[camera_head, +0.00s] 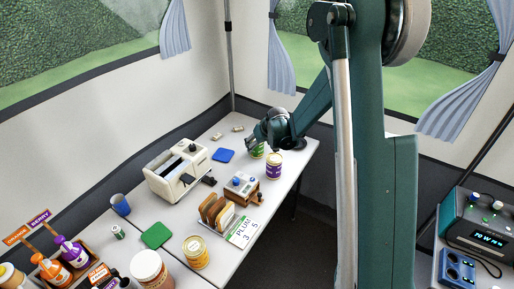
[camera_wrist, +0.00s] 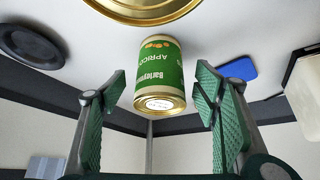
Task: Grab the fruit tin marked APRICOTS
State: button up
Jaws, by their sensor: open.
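The green-labelled tin (camera_wrist: 158,72) reads "Bartley…" and "APRICO…" in the wrist view; the rest of the word is turned out of sight. It appears upside down there, between and beyond the fingertips. In the head view this green tin (camera_head: 258,152) stands at the table's far end, partly hidden by my gripper. My gripper (camera_wrist: 160,84) is open, with its two green ribbed fingers on either side of the tin's lower picture end and gaps on both sides. My gripper (camera_head: 254,141) is also in the head view, close to the tin.
A purple-labelled tin (camera_head: 274,168) stands close in front. A gold tin end (camera_wrist: 145,8) shows at the wrist view's top. A dark disc (camera_wrist: 36,42) and blue pad (camera_wrist: 237,69) lie nearby. A cream toaster (camera_head: 168,184) and toast rack (camera_head: 216,212) stand nearer.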

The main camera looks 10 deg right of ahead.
jog(key=shift+b+x, duration=0.75)
jog(key=shift+x, duration=1.85)
jog(key=shift+s+f, duration=0.1)
jog(key=shift+s, duration=0.05)
jog(key=c, duration=1.2)
jog(key=shift+c, duration=0.2)
jog(key=shift+r+p, duration=1.15)
jog(key=shift+r, duration=3.9)
